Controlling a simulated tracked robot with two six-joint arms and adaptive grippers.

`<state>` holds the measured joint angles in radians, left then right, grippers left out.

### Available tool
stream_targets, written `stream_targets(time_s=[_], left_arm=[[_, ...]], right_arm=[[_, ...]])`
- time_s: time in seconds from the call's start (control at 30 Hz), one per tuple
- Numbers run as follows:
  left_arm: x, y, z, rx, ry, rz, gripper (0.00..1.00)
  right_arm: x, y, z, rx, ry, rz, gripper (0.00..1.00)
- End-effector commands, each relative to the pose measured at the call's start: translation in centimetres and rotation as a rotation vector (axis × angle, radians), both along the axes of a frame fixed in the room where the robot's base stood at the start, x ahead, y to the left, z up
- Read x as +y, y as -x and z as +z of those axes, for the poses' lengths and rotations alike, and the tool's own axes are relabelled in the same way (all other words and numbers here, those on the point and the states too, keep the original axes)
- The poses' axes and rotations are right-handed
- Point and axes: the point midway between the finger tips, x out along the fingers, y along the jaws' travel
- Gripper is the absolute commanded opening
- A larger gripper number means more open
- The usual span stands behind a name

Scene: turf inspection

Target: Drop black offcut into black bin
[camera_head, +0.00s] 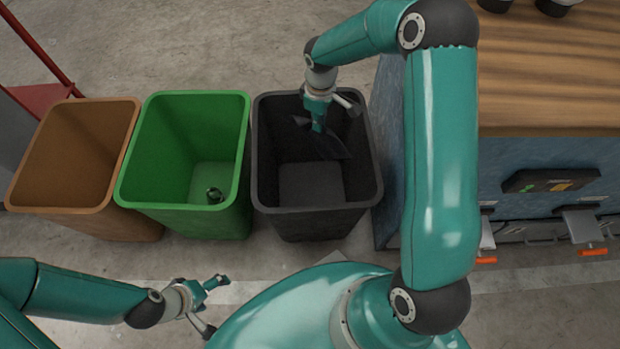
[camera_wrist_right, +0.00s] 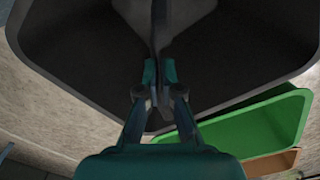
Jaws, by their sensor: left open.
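The black bin (camera_head: 261,160) stands open at the right end of the row of bins; its dark rim and walls also fill much of the right wrist view (camera_wrist_right: 75,60). My right gripper (camera_head: 319,128) points down over the bin's opening, shut on the black offcut (camera_head: 330,148), a thin dark sheet that hangs within the bin's outline. In the right wrist view the two fingertips pinch the offcut's edge (camera_wrist_right: 158,35). Dark on dark makes the offcut's full outline hard to tell. My left gripper (camera_head: 218,303) is open and empty, low in front of the bins.
A brown bin (camera_head: 60,210) is further left. A workbench with a wooden top (camera_head: 550,90) stands on the right. Bare concrete lies behind the bins.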

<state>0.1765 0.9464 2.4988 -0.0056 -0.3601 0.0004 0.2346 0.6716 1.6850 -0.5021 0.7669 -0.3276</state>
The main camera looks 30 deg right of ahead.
Motion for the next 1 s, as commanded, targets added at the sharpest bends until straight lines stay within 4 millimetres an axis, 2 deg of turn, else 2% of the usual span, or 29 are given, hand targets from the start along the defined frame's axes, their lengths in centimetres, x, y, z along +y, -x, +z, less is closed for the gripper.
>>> stream_targets(time_s=[0.03, 0.17, 0.5, 0.7, 0.9, 1.0], left_arm=[[0.0, 0.0, -0.8, 0.0, 0.0, 0.0, 0.84], [0.0, 0.0, -1.4, 0.0, 0.0, 0.0, 0.84], [0.0, 0.0, -1.5, 0.0, 0.0, 0.0, 0.84], [0.0, 0.0, -1.5, 0.0, 0.0, 0.0, 0.84], [0.0, 0.0, -1.5, 0.0, 0.0, 0.0, 0.84], [0.0, 0.0, -1.5, 0.0, 0.0, 0.0, 0.84]], right_arm=[[0.0, 0.0, -1.0, 0.0, 0.0, 0.0, 0.0], [0.0, 0.0, -1.9, 0.0, 0.0, 0.0, 0.0], [0.0, 0.0, -2.0, -0.001, 0.0, 0.0, 0.0], [0.1, -0.1, -2.0, -0.001, 0.0, 0.0, 0.32], [0.1, -0.1, -2.0, -0.001, 0.0, 0.0, 0.32], [0.1, -0.1, -2.0, -0.001, 0.0, 0.001, 0.48]])
